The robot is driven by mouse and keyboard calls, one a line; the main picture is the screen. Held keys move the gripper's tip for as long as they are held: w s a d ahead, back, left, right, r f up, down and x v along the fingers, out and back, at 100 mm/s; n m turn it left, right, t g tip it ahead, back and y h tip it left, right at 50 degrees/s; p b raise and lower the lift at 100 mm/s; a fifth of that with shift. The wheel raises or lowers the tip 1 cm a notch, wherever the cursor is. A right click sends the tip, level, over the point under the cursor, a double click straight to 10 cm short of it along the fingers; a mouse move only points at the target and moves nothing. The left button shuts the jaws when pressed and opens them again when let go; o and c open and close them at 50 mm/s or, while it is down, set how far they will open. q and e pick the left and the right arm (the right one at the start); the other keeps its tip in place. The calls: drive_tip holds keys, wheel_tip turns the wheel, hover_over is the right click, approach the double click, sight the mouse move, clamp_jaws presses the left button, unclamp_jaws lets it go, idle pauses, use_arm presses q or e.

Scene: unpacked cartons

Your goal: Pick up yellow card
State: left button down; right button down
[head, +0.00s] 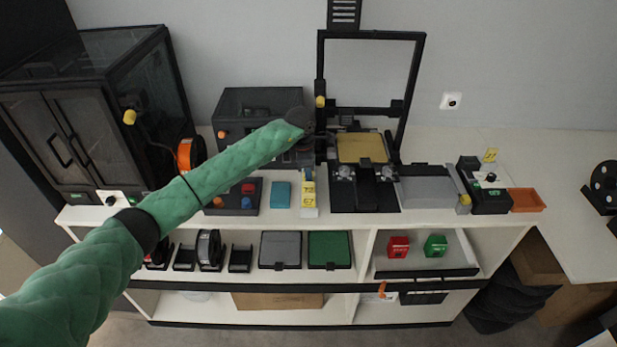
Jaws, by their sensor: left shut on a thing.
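A yellow card (308,196) with dark markings is upright near the front of the counter, against a small pale holder (309,212). My left arm in its green sleeve reaches across from the lower left. My left gripper (307,172) is over the card's top edge and shut on it; the fingertips are small and partly hidden by the wrist. Whether the card still touches the holder I cannot tell. A second small yellow card (490,155) stands at a black device on the right. My right gripper is not in view.
A teal block (281,195) and a dark button box (233,197) are left of the card. A 3D printer (365,200) stands close on its right, its frame rising behind. An orange tray (526,200) is farther right. Shelves with boxes are below.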

use_arm(q)
drive_tip(key=shift+r, duration=0.5)
wheel_tip(320, 180, up, 3)
drive_tip(key=shift+f, duration=0.1)
drive_tip(key=s+d+r, duration=0.7)
drive_tip(key=s+d, duration=0.1)
drive_tip(key=shift+s+b, duration=0.2)
drive_tip(key=shift+b, duration=0.1)
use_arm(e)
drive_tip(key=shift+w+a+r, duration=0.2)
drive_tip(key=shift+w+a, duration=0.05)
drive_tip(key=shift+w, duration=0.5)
use_arm(q)
drive_tip(key=shift+r, duration=0.1)
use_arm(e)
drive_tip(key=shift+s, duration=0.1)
